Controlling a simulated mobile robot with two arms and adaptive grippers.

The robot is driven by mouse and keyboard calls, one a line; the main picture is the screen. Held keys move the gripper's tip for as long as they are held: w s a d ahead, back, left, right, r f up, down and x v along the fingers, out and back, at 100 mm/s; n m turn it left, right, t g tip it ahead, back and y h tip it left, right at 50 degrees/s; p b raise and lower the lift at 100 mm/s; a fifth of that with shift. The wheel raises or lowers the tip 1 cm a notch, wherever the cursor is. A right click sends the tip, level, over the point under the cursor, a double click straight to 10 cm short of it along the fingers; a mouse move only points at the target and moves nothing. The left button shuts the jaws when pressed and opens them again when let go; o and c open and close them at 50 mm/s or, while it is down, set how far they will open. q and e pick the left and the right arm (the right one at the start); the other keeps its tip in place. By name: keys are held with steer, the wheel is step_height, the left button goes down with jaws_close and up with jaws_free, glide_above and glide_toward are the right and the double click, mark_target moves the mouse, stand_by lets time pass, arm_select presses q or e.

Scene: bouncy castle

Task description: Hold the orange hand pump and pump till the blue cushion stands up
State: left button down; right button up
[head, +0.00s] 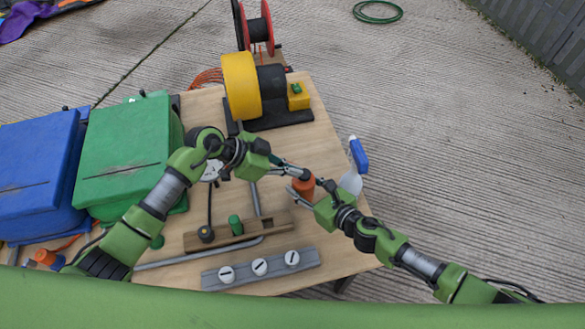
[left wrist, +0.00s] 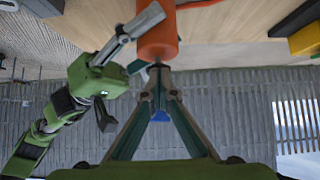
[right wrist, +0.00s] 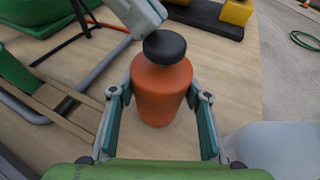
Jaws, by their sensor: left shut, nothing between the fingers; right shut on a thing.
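The orange hand pump (head: 304,187) stands on the wooden table near its right side; its orange body (right wrist: 161,90) and black round knob (right wrist: 164,47) show in the right wrist view. My right gripper (right wrist: 160,98) is shut on the pump body, one finger on each side. My left gripper (head: 300,173) is shut and empty, its fingertips close to the knob; in the left wrist view the closed fingers (left wrist: 158,76) point at the knob. I cannot tell whether they touch it. I cannot make out the blue cushion for certain.
A yellow and black blower (head: 241,86) stands at the table's back. Blue (head: 38,170) and green (head: 125,150) boxes are at left. A grey strip with dials (head: 260,268) and a wooden tray (head: 265,229) lie in front.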

arm_select(q)
steer(key=d+r+v, duration=0.1)
steer(key=r+v, duration=0.1)
steer(key=v, duration=1)
steer(key=shift+r, duration=0.25)
steer(key=shift+w+d, duration=0.15)
steer(key=shift+w, duration=0.05)
stand_by(0.5)
steer(key=shift+w+d+r, duration=0.1)
steer(key=shift+w+r, duration=0.1)
steer(key=shift+r, duration=0.5)
steer(key=shift+w+r, duration=0.15)
steer(key=shift+r, duration=0.55)
steer(key=shift+w+d+r, duration=0.1)
steer(key=shift+w+r, duration=0.1)
steer(key=shift+r, duration=0.5)
steer(key=shift+s+a+f+x, duration=0.15)
steer(key=shift+a+f+x, duration=0.25)
steer(key=shift+x, duration=1.75)
steer(key=shift+s+a+f+x, duration=0.1)
steer(key=shift+a+f+x, duration=0.25)
steer(key=shift+x, duration=1.75)
steer(key=shift+s+a+f+x, duration=0.2)
steer(key=shift+f+x, duration=0.25)
steer(key=shift+x, duration=1.7)
